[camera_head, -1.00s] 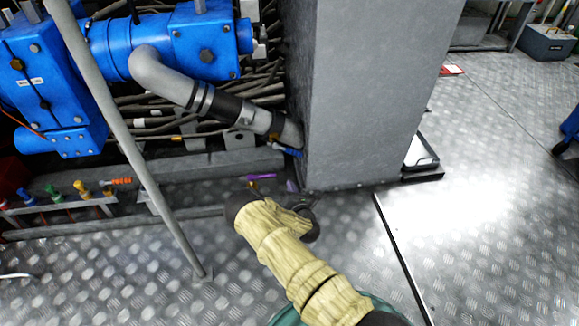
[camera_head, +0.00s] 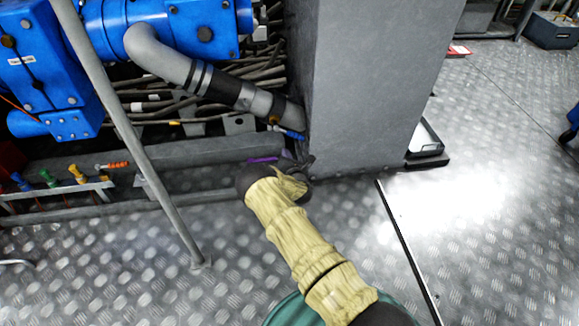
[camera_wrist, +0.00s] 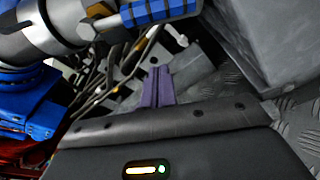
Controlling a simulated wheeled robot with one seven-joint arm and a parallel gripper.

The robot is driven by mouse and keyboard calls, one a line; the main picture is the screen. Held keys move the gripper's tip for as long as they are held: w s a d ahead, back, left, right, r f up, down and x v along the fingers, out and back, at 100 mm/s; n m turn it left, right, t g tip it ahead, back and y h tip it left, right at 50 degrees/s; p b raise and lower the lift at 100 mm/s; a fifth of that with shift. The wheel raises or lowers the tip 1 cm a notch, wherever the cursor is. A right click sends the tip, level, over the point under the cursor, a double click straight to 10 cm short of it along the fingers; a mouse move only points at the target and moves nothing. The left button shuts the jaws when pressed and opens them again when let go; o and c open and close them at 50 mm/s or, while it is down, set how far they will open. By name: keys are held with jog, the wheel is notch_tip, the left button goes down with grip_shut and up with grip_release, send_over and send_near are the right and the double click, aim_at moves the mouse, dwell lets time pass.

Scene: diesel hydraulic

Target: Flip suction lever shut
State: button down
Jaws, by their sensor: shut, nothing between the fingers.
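The suction lever is most likely the blue-handled lever (camera_head: 291,133) on the grey suction pipe (camera_head: 258,101), beside the grey cabinet. Its handle points down and right, roughly along the pipe. My wrist hides part of the gripper in the head view.
The large grey cabinet (camera_head: 372,80) stands close right of the lever. A slanting grey pole (camera_head: 130,130) and a row of small coloured levers (camera_head: 78,172) are at left. Blue machinery (camera_head: 190,28) and cables lie behind.

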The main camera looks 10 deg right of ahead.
aim_at(288, 131)
jog(key=w+d+r, duration=0.1)
jog(key=w+d+r+b, duration=0.1)
jog(key=r, duration=0.1)
jog(key=shift+w, duration=0.1)
